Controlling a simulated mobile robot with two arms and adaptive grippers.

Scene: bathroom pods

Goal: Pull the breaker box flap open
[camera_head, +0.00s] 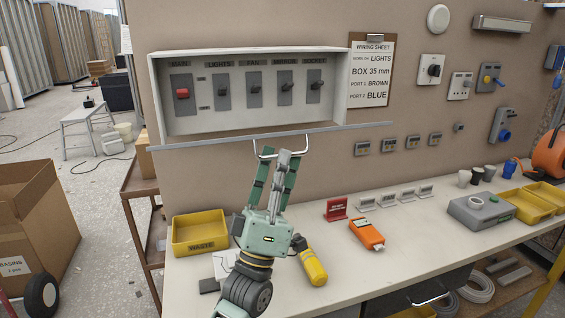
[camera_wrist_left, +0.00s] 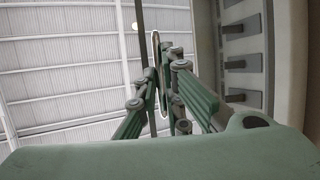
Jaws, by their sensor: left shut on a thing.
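The breaker box (camera_head: 240,128) is on the wall, its row of labelled switches in plain view. Its flap (camera_head: 345,130) shows nearly edge-on as a long thin grey strip along the box's lower front, standing out from it. A pale wire handle (camera_head: 257,148) is on the flap's edge. My left gripper (camera_head: 281,155) reaches up from below and is shut on the handle. In the left wrist view, the gripper's fingers (camera_wrist_left: 163,80) close around the handle loop (camera_wrist_left: 155,42), with the flap's thin edge (camera_wrist_left: 140,35) beside it. My right gripper is out of view.
Below is a workbench (camera_head: 330,285) with a yellow waste bin (camera_head: 200,232), a yellow-handled tool (camera_head: 313,267), an orange meter (camera_head: 367,234) and a red sign (camera_head: 336,209). A clipboard sheet (camera_head: 370,72) hangs right of the box.

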